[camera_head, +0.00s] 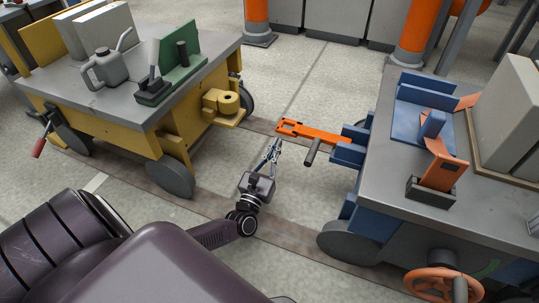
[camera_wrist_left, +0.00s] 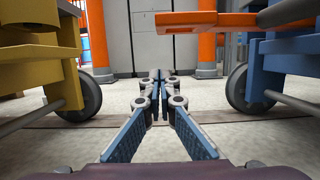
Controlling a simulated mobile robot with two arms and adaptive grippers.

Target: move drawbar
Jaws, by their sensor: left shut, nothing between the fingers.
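The drawbar (camera_head: 318,133) is an orange flat bar with a looped end, sticking out to the left from the blue cart (camera_head: 372,150). A dark grey handle (camera_head: 312,152) hangs from it. The yellow cart (camera_head: 150,135) stands at the left with a yellow hitch (camera_head: 222,102) facing the drawbar, apart from it. My left gripper (camera_head: 276,146) is shut and empty, just below and in front of the drawbar's looped end in the head view. In the left wrist view my left gripper (camera_wrist_left: 160,78) points ahead between the carts, and the drawbar (camera_wrist_left: 205,20) is above right. My right gripper is not in view.
A grey can (camera_head: 106,70) and a green holder (camera_head: 180,68) stand on the yellow cart. An orange handwheel (camera_head: 442,282) is on the blue cart's near side. Orange posts (camera_head: 257,15) stand behind. The floor between the carts is clear.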

